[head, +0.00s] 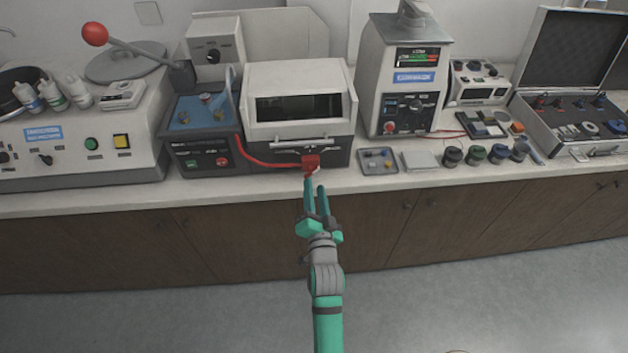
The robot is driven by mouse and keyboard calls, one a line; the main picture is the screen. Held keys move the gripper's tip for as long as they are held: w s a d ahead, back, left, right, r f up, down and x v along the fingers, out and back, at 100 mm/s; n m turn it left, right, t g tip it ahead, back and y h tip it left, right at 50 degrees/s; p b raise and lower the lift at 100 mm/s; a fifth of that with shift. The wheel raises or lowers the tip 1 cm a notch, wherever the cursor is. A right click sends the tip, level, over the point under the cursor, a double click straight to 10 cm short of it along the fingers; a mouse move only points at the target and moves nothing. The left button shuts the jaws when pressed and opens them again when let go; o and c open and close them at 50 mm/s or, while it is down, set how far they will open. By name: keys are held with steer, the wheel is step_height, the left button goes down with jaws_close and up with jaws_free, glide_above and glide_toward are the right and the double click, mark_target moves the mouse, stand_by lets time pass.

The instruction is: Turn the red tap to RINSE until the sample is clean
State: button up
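The red tap (311,161) is at the front lower edge of the white machine (299,95) with the dark window. A red hose runs to it from the blue-topped unit on the left. My gripper (314,184) points at the tap from the front, with its two teal fingers apart. The fingertips are just below the tap in the picture. I cannot tell whether they touch it. A small pale bit shows under the tap, too small to make out. No RINSE mark can be read, and I cannot make out the sample.
A small grey tray (377,168) with parts and several dark jars (452,156) stand right of the tap on the counter. The blue-topped unit (197,111) stands close on the left. The counter's front edge runs below the gripper's tips. The floor in front is clear.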

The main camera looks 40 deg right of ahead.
steer(key=shift+v, duration=2.75)
steer(key=shift+d, duration=0.1)
steer(key=s+a+f+n+y, duration=0.1)
steer(key=s+a+f+n, duration=0.15)
steer(key=a, duration=0.35)
steer(key=s+a+f+n+y, duration=0.2)
steer(key=s+a+f, duration=0.1)
steer(key=a, duration=0.3)
steer(key=s+a+r+n+y, duration=0.1)
steer(key=s+a+n+y, duration=0.5)
steer(key=s+a+n, duration=0.5)
steer(key=s+a, duration=0.8)
steer(key=s, duration=0.2)
steer(key=shift+r+y, duration=0.3)
steer(key=shift+r, duration=0.1)
steer(key=shift+s, duration=0.15)
stand_by(0.4)
